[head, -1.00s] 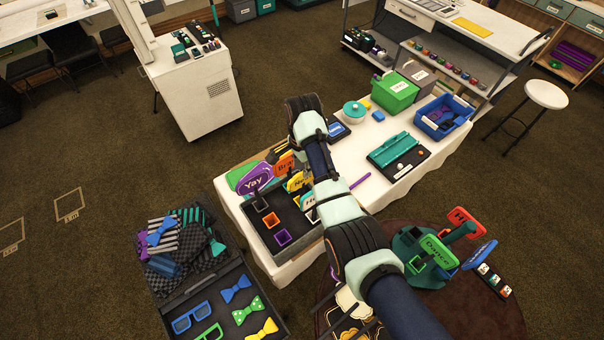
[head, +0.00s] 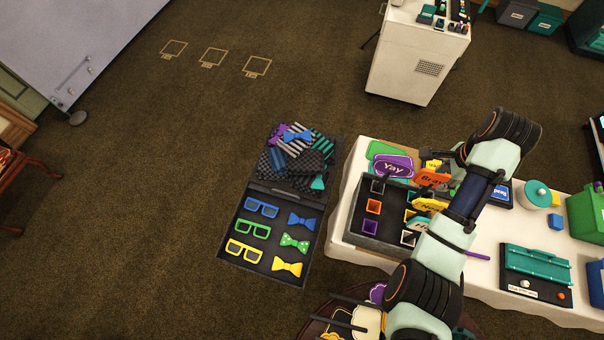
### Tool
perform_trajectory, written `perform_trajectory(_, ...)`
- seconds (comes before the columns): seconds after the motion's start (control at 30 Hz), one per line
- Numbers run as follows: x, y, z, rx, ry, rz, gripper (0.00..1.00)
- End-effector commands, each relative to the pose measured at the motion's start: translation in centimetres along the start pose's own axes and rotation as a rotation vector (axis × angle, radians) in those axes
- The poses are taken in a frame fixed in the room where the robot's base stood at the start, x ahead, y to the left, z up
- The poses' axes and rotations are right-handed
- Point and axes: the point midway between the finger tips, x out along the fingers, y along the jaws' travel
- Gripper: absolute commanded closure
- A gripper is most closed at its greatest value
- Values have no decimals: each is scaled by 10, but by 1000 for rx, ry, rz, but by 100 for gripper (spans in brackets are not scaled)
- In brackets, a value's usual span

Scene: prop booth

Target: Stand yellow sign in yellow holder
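A yellow sign (head: 427,204) with partly hidden dark lettering shows at the right side of the dark holder tray (head: 352,228), beside my forearm. A small yellow-rimmed socket (head: 410,214) in the tray appears to be the yellow holder; signs and my arm crowd it. My gripper (head: 430,154) shows only as a small dark shape beyond the signs, left of my wrist. A yellow patch (head: 432,164) sits just below it; I cannot tell whether it is held. The fingers are too small and covered to read.
The tray stands on a white-clothed table (head: 480,275). Open orange (head: 373,206) and purple (head: 370,228) sockets are at left. A case of glasses and bow ties (head: 235,262) lies left of the table.

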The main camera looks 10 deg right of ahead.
Motion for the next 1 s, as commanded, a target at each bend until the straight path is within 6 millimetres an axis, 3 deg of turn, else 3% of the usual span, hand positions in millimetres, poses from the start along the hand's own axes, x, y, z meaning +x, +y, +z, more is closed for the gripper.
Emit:
perform_trajectory(0.1,2,-22,106,-418,73,-200,62)
perform_trajectory(0.17,-9,-22,169,-678,135,-335,62)
perform_trajectory(0.2,-21,-16,210,-849,184,-429,62)
perform_trajectory(0.3,-60,19,297,-1221,319,-653,62)
perform_trajectory(0.4,-102,64,352,-1483,452,-840,62)
perform_trajectory(0.5,-132,98,379,-1632,552,-961,62)
perform_trajectory(0.6,-147,113,388,-1690,602,-1015,62)
perform_trajectory(0.87,-149,114,389,-1696,610,-1021,62)
perform_trajectory(1.0,-177,111,387,-1695,611,-1020,62)
